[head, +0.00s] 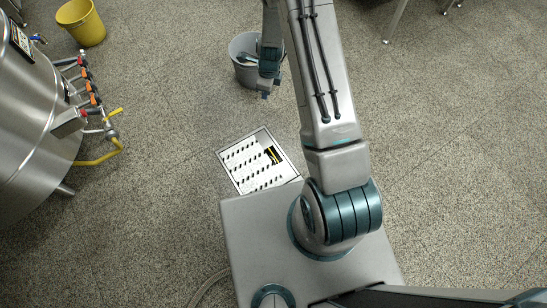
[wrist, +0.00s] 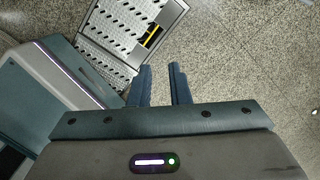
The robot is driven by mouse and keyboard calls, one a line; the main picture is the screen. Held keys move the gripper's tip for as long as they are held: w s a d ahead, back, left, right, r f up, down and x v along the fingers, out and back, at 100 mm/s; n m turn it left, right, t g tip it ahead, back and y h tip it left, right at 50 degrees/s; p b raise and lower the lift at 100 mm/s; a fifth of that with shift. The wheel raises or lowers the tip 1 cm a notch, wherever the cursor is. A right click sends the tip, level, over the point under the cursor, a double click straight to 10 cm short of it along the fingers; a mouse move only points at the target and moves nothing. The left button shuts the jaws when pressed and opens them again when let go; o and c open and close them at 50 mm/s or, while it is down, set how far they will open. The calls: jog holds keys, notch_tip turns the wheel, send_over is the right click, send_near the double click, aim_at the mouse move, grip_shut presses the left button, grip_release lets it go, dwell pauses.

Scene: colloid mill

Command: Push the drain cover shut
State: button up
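The drain cover (head: 245,165) is a pale perforated plate with dark slots, inside a light rectangular frame in the floor beside my base. A dark patch with yellow marks (head: 272,155) lies at its right side. The cover also shows at the top of the wrist view (wrist: 115,30), with the dark and yellow patch near its right edge. I cannot tell how far the cover stands open. My gripper (wrist: 161,68) points down, its two fingers apart with nothing between them. In the head view my gripper (head: 265,93) is above and beyond the drain, not touching it.
A grey bucket (head: 240,72) stands on the floor behind my gripper. A yellow bucket (head: 83,24) is at the top left. A large steel vessel (head: 30,120) with valves and a yellow pipe (head: 100,158) stands at the left.

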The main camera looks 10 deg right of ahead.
jog(key=s+f+m+b, duration=0.1)
jog(key=f+m+b, duration=0.2)
jog(key=f, duration=1.1)
jog(key=s+d+f+m+b, duration=0.1)
jog(key=f+b, duration=0.4)
jog(key=f, duration=0.9)
jog(key=s+f+m+b, duration=0.2)
jog(key=f+m+b, duration=0.2)
jog(key=f, duration=1)
jog(key=shift+d+f+m+g+h+b, duration=0.25)
jog(key=shift+f+m+g+h+b, duration=0.05)
jog(key=shift+f+g+h, duration=0.1)
grip_shut()
